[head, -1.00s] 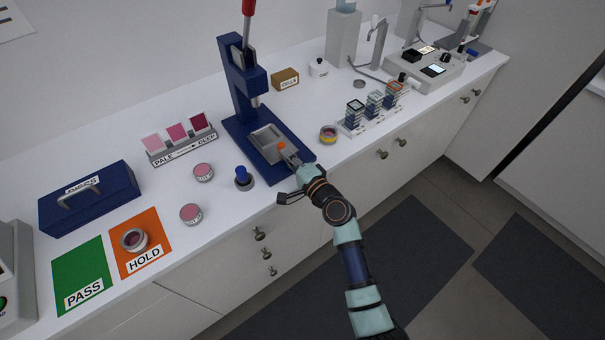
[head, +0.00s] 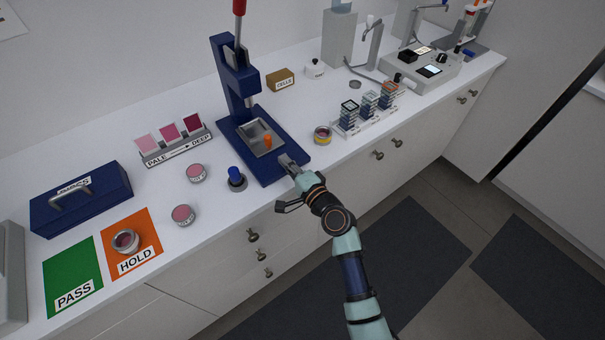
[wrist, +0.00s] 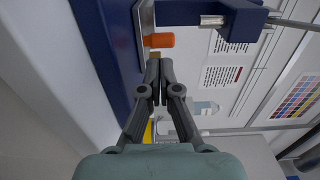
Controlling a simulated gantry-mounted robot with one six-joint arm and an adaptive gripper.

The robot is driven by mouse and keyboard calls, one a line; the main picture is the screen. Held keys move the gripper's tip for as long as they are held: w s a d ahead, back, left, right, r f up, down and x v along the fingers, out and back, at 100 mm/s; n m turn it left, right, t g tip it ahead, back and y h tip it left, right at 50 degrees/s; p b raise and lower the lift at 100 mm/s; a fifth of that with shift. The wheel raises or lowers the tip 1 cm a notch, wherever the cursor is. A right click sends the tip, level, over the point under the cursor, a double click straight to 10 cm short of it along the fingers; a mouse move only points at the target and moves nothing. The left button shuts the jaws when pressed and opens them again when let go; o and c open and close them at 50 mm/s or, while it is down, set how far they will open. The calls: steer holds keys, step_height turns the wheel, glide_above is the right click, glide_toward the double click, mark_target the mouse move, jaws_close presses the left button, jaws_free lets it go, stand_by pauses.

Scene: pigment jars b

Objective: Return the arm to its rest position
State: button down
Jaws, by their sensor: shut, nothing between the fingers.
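My gripper (head: 285,160) is shut and empty at the front edge of the blue press (head: 228,90). Its two fingertips meet in the wrist view (wrist: 160,72). A small orange knob (head: 267,142) stands at the metal tray (head: 254,131) on the press base, just beyond the fingertips. The knob also shows in the wrist view (wrist: 158,40), apart from the fingers. My arm reaches up to the counter from the lower right of the head view.
A blue-topped tool (head: 236,179) and pink jars (head: 196,173) stand left of the press. An open jar (head: 125,241) sits on the orange HOLD mat (head: 150,252). The floor before the counter is clear.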

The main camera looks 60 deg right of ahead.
steer(key=v, duration=0.7)
steer(key=shift+s+p, duration=0.25)
steer(key=shift+p, duration=0.1)
steer(key=shift+a+r, duration=0.15)
steer(key=shift+a, duration=0.05)
steer(key=w+a+r+n+g+y, duration=0.1)
steer(key=w+a+r+n+y, duration=0.15)
steer(key=a+n, duration=0.55)
steer(key=w+a+r+n+y, duration=0.2)
steer(key=w+a+n+y, duration=0.15)
steer(key=a, duration=0.75)
steer(key=w+a+r+n+g+y, duration=0.1)
steer(key=w+a+r+n+y, duration=0.15)
steer(key=a+n, duration=0.55)
steer(key=s+a+r+n+g, duration=0.1)
steer(key=s+a+r+n, duration=0.1)
steer(key=a, duration=0.4)
steer(key=s+a+r+n, duration=0.1)
steer(key=s+a, duration=0.1)
steer(key=a, duration=0.3)
step_height(320, 180, up, 35)
steer(key=s+p, duration=0.1)
steer(key=p, duration=3.3)
steer(key=shift+s+a+n+h, duration=0.2)
steer(key=shift+a+n+h, duration=0.15)
steer(key=shift+a, duration=0.05)
